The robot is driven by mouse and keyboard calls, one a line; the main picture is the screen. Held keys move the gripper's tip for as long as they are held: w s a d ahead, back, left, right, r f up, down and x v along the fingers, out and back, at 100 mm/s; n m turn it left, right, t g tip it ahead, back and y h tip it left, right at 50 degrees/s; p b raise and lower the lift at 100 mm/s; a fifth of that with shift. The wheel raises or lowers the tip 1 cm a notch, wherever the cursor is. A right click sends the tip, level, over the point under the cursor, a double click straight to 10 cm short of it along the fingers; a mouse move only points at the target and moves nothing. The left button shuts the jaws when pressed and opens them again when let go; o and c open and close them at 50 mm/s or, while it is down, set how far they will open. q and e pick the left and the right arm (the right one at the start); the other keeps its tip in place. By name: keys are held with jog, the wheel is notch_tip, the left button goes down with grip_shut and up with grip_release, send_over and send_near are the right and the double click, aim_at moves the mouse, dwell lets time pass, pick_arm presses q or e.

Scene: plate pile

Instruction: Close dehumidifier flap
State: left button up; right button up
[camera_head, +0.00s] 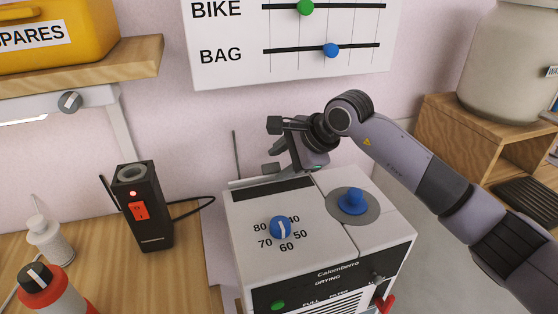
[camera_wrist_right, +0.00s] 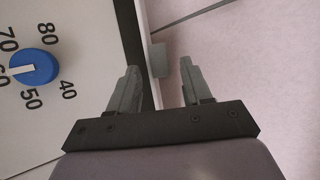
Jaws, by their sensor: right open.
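The dehumidifier (camera_head: 245,220) is a white box with a blue dial among printed numbers. A dark slot (camera_head: 272,190) shows along the back of its top. A thin pale strip behind the slot (camera_head: 250,179) looks like the flap, seen nearly edge-on; its exact angle is hard to tell. My right gripper (camera_head: 272,160) is open at this back edge. In the right wrist view, its fingers (camera_wrist_right: 160,70) stand apart, one on each side of a thin edge with a small grey tab (camera_wrist_right: 160,59). I cannot tell whether they touch it. My left gripper is not in view.
A blue knob (camera_head: 352,201) stands on the dehumidifier's right side. A black device with a red switch (camera_head: 138,211) and bottles stand on the wooden bench at left. The wall with a slider board (camera_head: 230,70) is close behind. A wooden shelf unit (camera_head: 450,125) is at right.

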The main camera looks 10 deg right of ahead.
jog(key=shift+w+a+f, duration=0.3)
jog(key=shift+f, duration=0.2)
